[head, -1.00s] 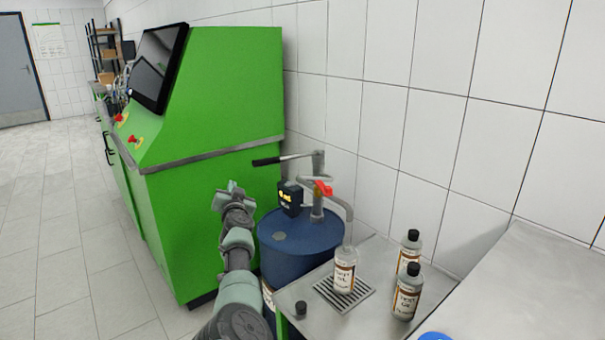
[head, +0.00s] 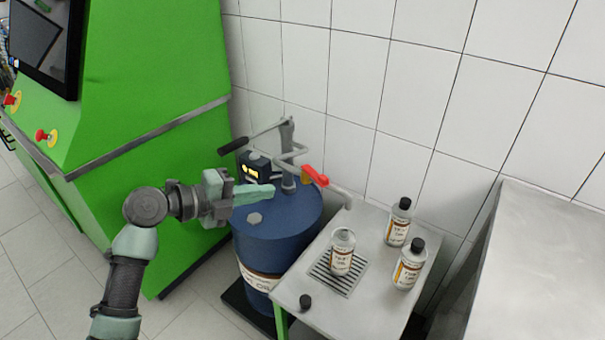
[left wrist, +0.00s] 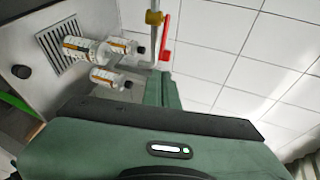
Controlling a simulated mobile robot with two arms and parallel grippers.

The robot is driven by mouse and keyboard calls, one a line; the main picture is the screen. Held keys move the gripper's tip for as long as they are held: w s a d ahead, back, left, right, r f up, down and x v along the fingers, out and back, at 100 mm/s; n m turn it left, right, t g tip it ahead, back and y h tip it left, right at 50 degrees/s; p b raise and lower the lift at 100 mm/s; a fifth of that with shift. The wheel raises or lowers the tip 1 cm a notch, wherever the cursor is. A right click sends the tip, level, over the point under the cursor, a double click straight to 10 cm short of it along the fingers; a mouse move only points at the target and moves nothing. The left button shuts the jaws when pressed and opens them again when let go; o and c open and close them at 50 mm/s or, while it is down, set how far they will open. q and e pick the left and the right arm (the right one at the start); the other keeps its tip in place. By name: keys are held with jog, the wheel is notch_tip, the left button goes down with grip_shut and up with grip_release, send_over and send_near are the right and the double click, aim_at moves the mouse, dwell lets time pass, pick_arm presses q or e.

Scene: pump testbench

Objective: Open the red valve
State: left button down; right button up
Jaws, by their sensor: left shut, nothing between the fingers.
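The red valve (head: 315,175) is a red lever on the grey outlet pipe of the hand pump, which stands on the blue drum (head: 275,235). The red lever also shows at the top of the left wrist view (left wrist: 165,38), beside a yellow-brass fitting (left wrist: 154,17). My left gripper (head: 268,191) is shut and empty. In the head view it appears over the drum, to the left of the pump column and the red lever, with a visible gap to the lever. In the left wrist view the lever shows beyond the green fingers. My right gripper is not in view.
An open bottle (head: 342,252) stands on the grate (head: 338,277) of the metal table below the outlet pipe. Two capped bottles (head: 398,222) stand to its right. A black cap (head: 305,301) lies near the table edge. The pump handle (head: 250,138) and a small black display (head: 254,168) are near my gripper.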

aim_at(320, 180)
pick_arm(q)
jog(key=p+x, duration=0.1)
jog(key=x, duration=0.3)
jog(key=r+p+x, duration=0.1)
jog(key=x, duration=0.3)
jog(key=p+x, duration=0.2)
jog(key=x, duration=0.2)
jog(key=shift+w+d+r, duration=0.2)
jog(key=shift+w+d, duration=0.1)
